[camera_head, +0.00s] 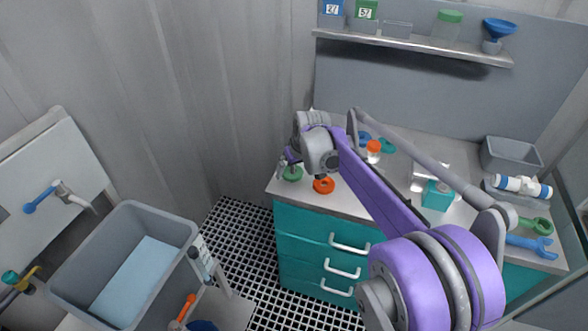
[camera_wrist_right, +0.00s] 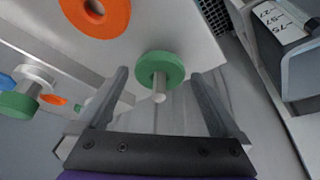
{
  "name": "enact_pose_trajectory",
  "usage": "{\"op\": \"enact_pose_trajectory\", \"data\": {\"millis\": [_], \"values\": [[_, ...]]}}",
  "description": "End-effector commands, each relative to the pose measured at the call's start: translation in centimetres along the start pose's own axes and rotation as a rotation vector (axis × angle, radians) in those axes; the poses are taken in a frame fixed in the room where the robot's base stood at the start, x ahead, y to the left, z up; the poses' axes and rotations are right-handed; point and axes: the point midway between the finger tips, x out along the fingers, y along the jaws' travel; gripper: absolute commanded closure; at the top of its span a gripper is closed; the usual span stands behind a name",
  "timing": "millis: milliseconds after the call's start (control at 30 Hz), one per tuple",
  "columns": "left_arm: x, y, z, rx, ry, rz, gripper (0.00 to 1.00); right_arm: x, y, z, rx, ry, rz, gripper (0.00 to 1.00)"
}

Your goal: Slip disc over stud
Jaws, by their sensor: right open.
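A green disc (camera_head: 291,174) lies near the left front corner of the grey worktop. My right gripper (camera_head: 286,159) is above the green disc. In its wrist view the open fingers (camera_wrist_right: 158,76) are on either side of the green disc and stud, with nothing held. My left gripper is out of view.
An orange-capped jar (camera_head: 373,148), a teal box (camera_head: 437,196), a grey bin (camera_head: 511,155) and a blue wrench (camera_head: 530,243) stand or lie on the worktop (camera_head: 345,203). A shelf (camera_head: 420,47) hangs behind. A grey sink (camera_head: 76,262) is at left.

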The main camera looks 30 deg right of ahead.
Motion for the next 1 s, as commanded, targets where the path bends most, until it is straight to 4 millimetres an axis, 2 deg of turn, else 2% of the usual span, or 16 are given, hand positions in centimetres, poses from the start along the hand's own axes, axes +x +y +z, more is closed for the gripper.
{"op": "enact_pose_trajectory", "data": {"millis": [400, 500, 700, 1000], "values": [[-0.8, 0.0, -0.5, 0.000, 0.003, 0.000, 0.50, -7.7, 0.0, 0.0, 0.002, 0.000, 0.000, 0.00], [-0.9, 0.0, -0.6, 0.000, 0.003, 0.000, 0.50, -9.1, 0.0, 0.0, 0.001, 0.000, 0.000, 0.00], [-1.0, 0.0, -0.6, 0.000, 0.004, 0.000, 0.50, -10.4, 0.0, 0.0, 0.000, 0.000, 0.000, 0.00], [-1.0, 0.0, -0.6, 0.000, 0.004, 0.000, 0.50, -10.4, 0.0, 0.0, 0.000, 0.000, 0.000, 0.00]]}}
